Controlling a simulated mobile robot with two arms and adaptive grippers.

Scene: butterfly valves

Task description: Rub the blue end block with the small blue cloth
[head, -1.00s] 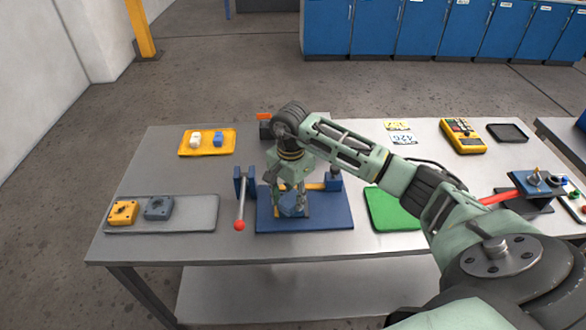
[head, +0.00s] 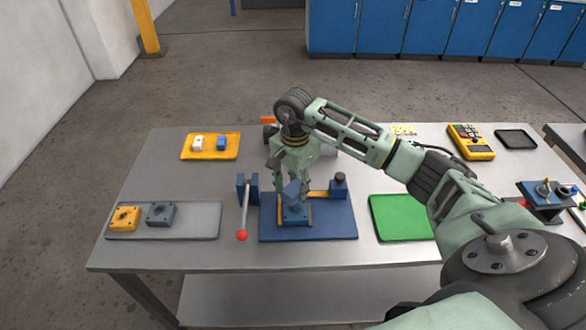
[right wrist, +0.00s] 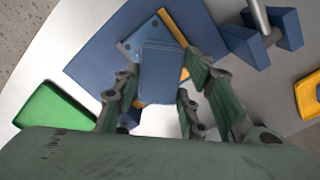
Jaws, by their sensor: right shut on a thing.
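My right gripper (head: 290,192) is shut on the small blue cloth (head: 290,190). In the right wrist view the cloth (right wrist: 161,72) hangs as a flat blue piece between the fingers of the gripper (right wrist: 155,98). The blue end block (head: 295,213) sits on the dark blue base plate (head: 335,226) under the gripper. In the right wrist view part of the block (right wrist: 133,45) shows past the cloth, which hides the rest. The cloth is over or just above the block; I cannot tell whether they touch. My left gripper is not in view.
A clamp handle with a red ball (head: 242,235) stands left of the block. A grey tray (head: 190,222) with yellow and grey blocks lies at left, a yellow tray (head: 210,155) behind it. A green mat (head: 400,218) lies at right. A yellow meter (head: 470,142) lies farther back.

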